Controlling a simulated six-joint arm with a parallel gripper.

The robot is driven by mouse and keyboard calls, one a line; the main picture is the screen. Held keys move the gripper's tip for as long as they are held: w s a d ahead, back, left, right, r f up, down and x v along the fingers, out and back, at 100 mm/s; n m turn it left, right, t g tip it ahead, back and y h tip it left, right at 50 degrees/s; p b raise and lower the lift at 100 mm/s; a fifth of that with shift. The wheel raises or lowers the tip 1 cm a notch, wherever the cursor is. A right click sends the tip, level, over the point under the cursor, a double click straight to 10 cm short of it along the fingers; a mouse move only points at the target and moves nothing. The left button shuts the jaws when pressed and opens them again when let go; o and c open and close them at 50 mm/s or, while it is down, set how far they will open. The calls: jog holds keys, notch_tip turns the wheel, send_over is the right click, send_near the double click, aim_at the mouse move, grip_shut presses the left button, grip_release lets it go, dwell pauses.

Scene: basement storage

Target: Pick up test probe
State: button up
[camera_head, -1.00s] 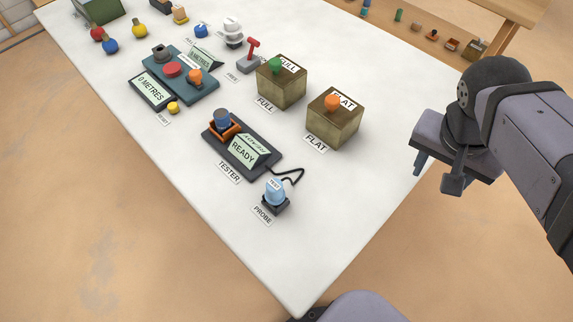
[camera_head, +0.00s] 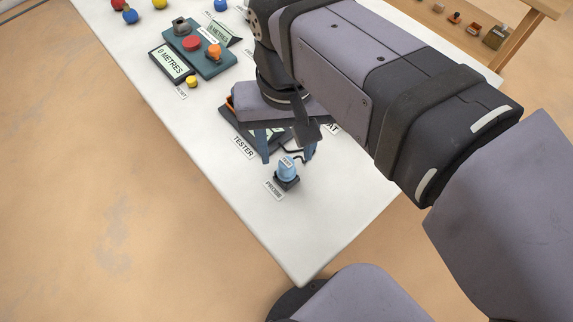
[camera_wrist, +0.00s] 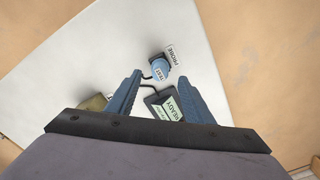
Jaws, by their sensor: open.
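The test probe (camera_head: 286,170) is a light blue piece with a TEST tag, upright in a small dark holder on the white table, behind a PROBE label. In the wrist view the probe (camera_wrist: 160,68) lies beyond the fingertips, joined by a black cable to the dark tester (camera_wrist: 165,103) with its READY screen. My gripper (camera_head: 287,158) is open and empty, above the tester and near the probe. Its blue fingers (camera_wrist: 162,80) are spread apart in the wrist view. My arm and gripper hide most of the tester (camera_head: 232,118) in the head view.
A teal device (camera_head: 209,62) with red and orange knobs and a 0 METRES display (camera_head: 172,62) stand farther back. The white table (camera_head: 290,235) is clear in front of the probe.

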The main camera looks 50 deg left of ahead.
aim_at(286, 162)
jog(key=shift+f+b, duration=0.7)
jog(key=shift+f, duration=2.45)
jog(key=c, duration=1.1)
